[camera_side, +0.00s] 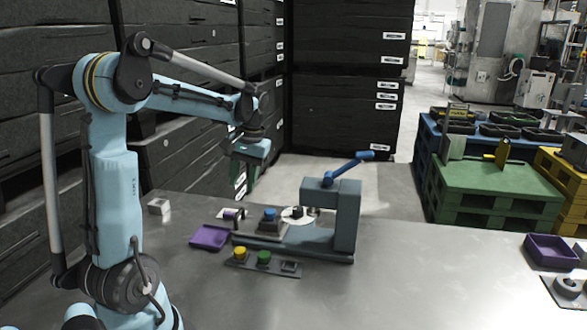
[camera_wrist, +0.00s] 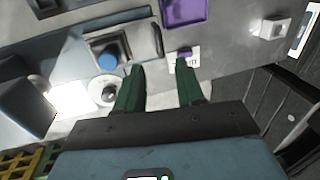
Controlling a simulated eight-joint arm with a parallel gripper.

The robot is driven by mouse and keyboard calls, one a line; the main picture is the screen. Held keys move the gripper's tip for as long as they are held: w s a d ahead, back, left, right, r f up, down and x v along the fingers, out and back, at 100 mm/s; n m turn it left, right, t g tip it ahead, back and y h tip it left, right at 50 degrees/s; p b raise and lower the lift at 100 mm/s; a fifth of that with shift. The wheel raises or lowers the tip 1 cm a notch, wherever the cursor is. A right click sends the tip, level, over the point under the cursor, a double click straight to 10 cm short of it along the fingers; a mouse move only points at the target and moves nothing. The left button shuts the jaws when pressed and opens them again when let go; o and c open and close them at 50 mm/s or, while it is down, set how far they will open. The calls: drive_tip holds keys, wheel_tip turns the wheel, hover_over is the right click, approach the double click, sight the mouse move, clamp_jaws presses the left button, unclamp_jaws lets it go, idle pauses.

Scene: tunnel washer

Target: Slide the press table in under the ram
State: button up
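The press (camera_side: 345,215) is a blue-grey frame on a long base, with a blue lever (camera_side: 350,168) on top. The press table (camera_side: 270,229) is a dark block on the base, left of the frame and out from under its head. A round blue piece (camera_side: 269,213) sits on it; the table (camera_wrist: 124,45) and blue piece (camera_wrist: 108,62) also show in the wrist view. A dark upright handle (camera_wrist: 157,38) stands at the table's outer end. My gripper (camera_side: 250,187) hangs above and behind the table. Its green fingers (camera_wrist: 161,66) are apart with nothing between them.
A purple tray (camera_side: 209,237) lies left of the press. A button panel (camera_side: 263,261) with yellow and green buttons is in front. A white disc (camera_side: 290,217) with a dark knob and a labelled card (camera_wrist: 188,63) lie behind. A small white box (camera_side: 159,206) stands far left.

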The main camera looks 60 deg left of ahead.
sight(239, 212)
drive_tip(key=f, duration=0.5)
drive_tip(key=s+a+f, duration=0.1)
drive_tip(key=f, duration=0.2)
drive_tip(key=shift+s, duration=0.1)
clamp_jaws()
